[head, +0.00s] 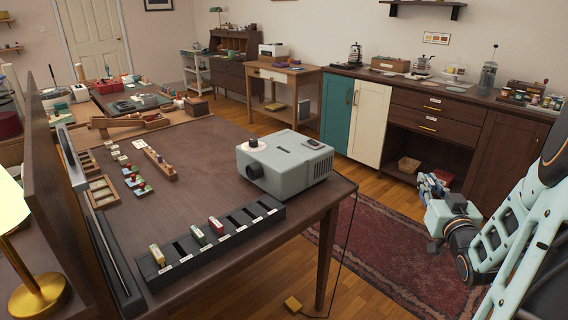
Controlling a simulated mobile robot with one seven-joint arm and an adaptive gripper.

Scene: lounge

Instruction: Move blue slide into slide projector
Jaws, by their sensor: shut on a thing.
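The slide projector (287,163) is a pale grey-green box on the dark table, its lens facing the left front. A long black slide tray (238,236) with labelled slots lies in front of it. A yellow slide (157,255), a green slide (198,235) and a red slide (216,225) stand in it; other slots look empty. My gripper (432,185) is at the right, beyond my wrist, well apart from the projector and the table. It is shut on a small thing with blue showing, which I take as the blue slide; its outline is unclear.
A wooden rack (160,165), small trays (101,190) and several small pieces lie on the table's left part. A yellow lamp (35,285) stands at the left edge. Cabinets (440,110) line the back wall. A red rug (380,245) covers the floor at the right.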

